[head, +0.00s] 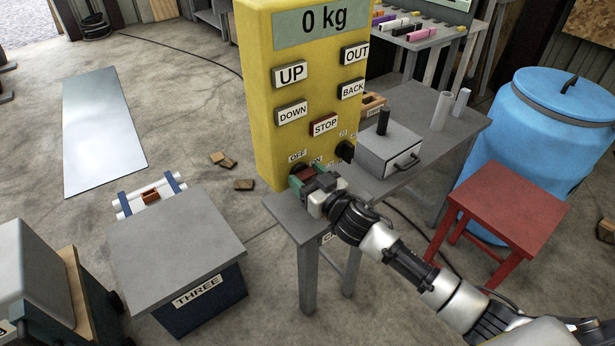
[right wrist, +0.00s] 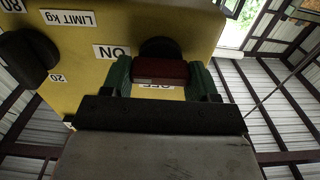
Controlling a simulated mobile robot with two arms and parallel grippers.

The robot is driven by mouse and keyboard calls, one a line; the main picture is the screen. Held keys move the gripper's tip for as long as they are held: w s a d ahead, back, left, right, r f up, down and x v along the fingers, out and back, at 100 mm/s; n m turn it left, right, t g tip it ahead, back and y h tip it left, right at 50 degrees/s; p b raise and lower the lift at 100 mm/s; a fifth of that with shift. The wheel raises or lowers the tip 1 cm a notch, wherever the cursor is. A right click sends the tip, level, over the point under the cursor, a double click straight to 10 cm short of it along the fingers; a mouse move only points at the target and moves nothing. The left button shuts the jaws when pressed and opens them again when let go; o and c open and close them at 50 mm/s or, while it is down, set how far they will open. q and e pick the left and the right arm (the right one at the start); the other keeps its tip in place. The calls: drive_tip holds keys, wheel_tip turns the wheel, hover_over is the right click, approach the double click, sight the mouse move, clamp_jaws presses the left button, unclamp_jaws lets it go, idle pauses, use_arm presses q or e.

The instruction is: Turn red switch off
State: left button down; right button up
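The yellow control box (head: 265,100) stands on a grey table and reads 0 kg. Low on its front is the red switch (head: 308,174), beside the OFF label. My right gripper (head: 308,180) is at this switch. In the right wrist view the red switch (right wrist: 160,72) sits between the green fingers of my right gripper (right wrist: 160,78), with both fingers close against its sides. Its round black base shows behind it. The OFF label is partly hidden by the handle and gripper; the ON label (right wrist: 111,52) is to the left. My left gripper is not in view.
A black knob (head: 345,151) is right of the switch, below the red STOP button (head: 325,124). A grey box with a handle (head: 390,150) stands on the table (head: 455,115) close by. A red stool (head: 510,205) and blue barrel (head: 550,125) are at right.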

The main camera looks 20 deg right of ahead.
drive_tip(key=c, duration=0.3)
drive_tip(key=shift+c, duration=0.2)
drive_tip(key=shift+n, duration=0.4)
drive_tip(key=n, duration=0.2)
drive_tip(key=shift+n, duration=0.4)
drive_tip(key=n, duration=0.4)
drive_tip(key=shift+a+n, duration=0.1)
drive_tip(key=shift+n, duration=0.2)
drive_tip(key=n, duration=0.5)
drive_tip(key=shift+f, duration=0.15)
drive_tip(key=shift+s+a+f+n, duration=0.1)
drive_tip(key=shift+n, duration=2.3)
